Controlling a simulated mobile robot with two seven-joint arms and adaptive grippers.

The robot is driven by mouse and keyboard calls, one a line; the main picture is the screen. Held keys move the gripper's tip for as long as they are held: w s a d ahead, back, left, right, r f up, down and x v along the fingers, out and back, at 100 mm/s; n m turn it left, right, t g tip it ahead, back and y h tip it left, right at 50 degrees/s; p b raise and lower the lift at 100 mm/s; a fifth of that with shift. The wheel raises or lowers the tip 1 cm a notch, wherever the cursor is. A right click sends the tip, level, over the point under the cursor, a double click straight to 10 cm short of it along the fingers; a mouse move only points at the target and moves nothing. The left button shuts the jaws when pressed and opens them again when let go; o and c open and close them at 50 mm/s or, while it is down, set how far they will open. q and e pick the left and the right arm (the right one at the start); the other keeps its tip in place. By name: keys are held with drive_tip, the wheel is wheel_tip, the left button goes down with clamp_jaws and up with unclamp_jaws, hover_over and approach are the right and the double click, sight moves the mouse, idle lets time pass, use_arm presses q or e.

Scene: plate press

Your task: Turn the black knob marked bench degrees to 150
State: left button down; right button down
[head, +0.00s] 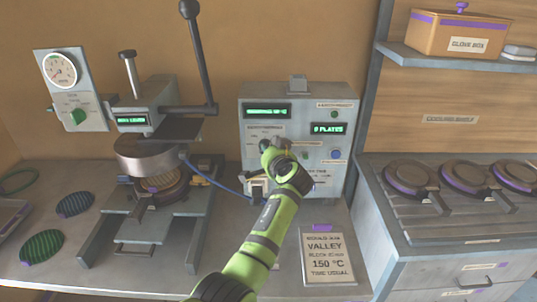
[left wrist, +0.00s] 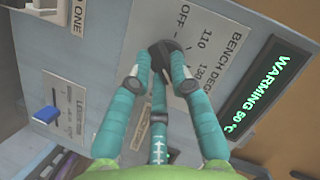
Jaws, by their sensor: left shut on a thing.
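The black knob (left wrist: 163,51) sits on the grey control box (head: 250,164), under a label that begins "BENCH DEG". In the left wrist view OFF, 110 and 130 are readable beside it; further marks are hidden by a finger. My left gripper (left wrist: 160,63) has its teal fingers closed around the knob; it also shows in the head view (head: 271,150), where it covers most of the knob. I cannot tell which mark the knob points to. The green display (left wrist: 262,88) reads WARMING 50 °C. My right gripper is in neither view.
A blue slider or switch (left wrist: 46,114) is on the same panel. A card (head: 329,256) in front of the box reads VALLEY, 150 °C. A press (head: 150,150) with a tall lever stands left, and a bench with round plates (head: 410,178) stands right.

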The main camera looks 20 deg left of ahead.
use_arm(q)
drive_tip(key=shift+s+f, duration=0.1)
drive_tip(key=shift+f, duration=0.25)
drive_tip(key=c, duration=1.2)
unclamp_jaws()
drive_tip(key=shift+o, duration=0.4)
drive_tip(key=shift+a+r, duration=0.1)
drive_tip(key=shift+r, duration=0.1)
